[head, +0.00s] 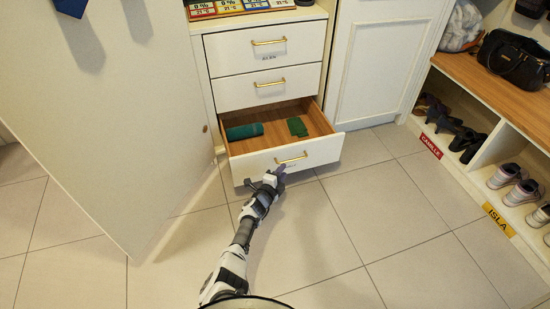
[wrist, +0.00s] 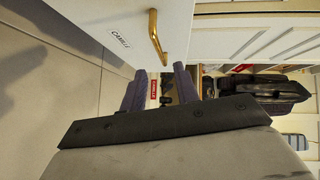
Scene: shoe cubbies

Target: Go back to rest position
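My gripper (head: 279,170) is just in front of the pulled-out bottom drawer (head: 325,151), close below its gold handle (head: 291,158). In the wrist view, my gripper's two fingers (wrist: 158,88) are spread apart with nothing between them. The gold handle (wrist: 155,40) is beyond the fingertips on the white drawer front, beside a name label (wrist: 120,39), and the fingers are not around it. My arm reaches up from the bottom of the head view.
The open drawer holds a green roll (head: 244,131) and a small green folded item (head: 297,127). Two shut drawers (head: 265,49) are above. A large white panel (head: 115,120) stands at left. Shoe cubbies (head: 485,105) line the right. The tiled floor (head: 350,235) is clear.

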